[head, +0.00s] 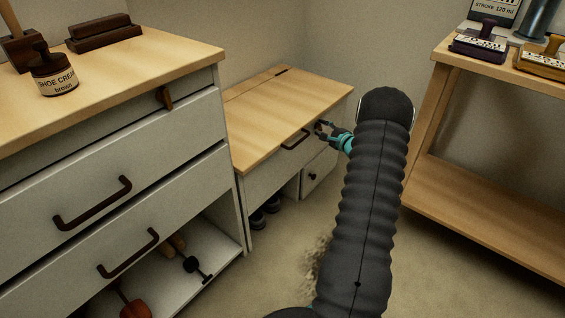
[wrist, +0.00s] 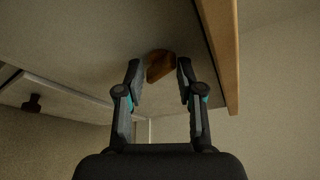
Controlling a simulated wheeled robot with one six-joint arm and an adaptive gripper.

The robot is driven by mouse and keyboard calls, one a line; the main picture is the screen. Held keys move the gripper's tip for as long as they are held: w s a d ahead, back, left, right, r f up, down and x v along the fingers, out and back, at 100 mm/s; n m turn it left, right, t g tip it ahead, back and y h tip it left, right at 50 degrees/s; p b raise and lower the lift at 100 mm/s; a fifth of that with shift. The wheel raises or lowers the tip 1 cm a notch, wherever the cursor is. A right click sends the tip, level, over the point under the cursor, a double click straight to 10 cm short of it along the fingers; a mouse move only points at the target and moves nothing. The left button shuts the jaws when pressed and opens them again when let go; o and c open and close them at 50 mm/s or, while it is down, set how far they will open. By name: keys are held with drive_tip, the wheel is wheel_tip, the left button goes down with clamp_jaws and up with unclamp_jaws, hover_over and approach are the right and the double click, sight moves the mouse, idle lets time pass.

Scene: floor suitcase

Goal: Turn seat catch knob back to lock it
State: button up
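The seat catch knob (wrist: 160,65) is a small brown wooden piece on the pale front of the low bench. In the wrist view it sits tilted, between and a little beyond my fingertips. My gripper (wrist: 159,68) is open, with one finger on each side of the knob and small gaps showing. In the head view my gripper (head: 323,130) is at the bench front, just under the right end of the wooden seat (head: 275,105). The knob is hard to make out there among the fingers.
A dark handle (head: 295,139) is left of my gripper, and a small door knob (head: 312,176) is below. A drawer cabinet (head: 120,150) stands left, with a shoe cream jar (head: 54,77) on top. A wooden shelf unit (head: 500,190) stands right.

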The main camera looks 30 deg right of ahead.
drive_tip(key=n, duration=0.1)
drive_tip(key=n+t, duration=0.1)
drive_tip(key=n, duration=0.2)
drive_tip(key=shift+f+t+h+p, duration=0.25)
drive_tip(key=shift+t+h+p, duration=0.05)
drive_tip(key=shift+t, duration=0.1)
drive_tip(key=shift+s+n, duration=0.3)
drive_tip(key=shift+s, duration=0.05)
drive_tip(key=s, duration=1.3)
drive_tip(key=s+a+r+n+g+y+p, duration=0.1)
drive_tip(key=s+a+r+n+g+y, duration=0.1)
drive_tip(key=a, duration=1.1)
drive_tip(key=s+a+r+n+g+y, duration=0.2)
drive_tip(key=a+r+n+g+y, duration=0.3)
drive_tip(key=a, duration=0.9)
drive_tip(key=shift+s+r+g+y+p, duration=0.2)
drive_tip(key=shift+r+g+y+p, duration=0.15)
drive_tip(key=shift+r+g+y, duration=0.95)
drive_tip(key=shift+a+r, duration=0.1)
drive_tip(key=shift+r, duration=0.2)
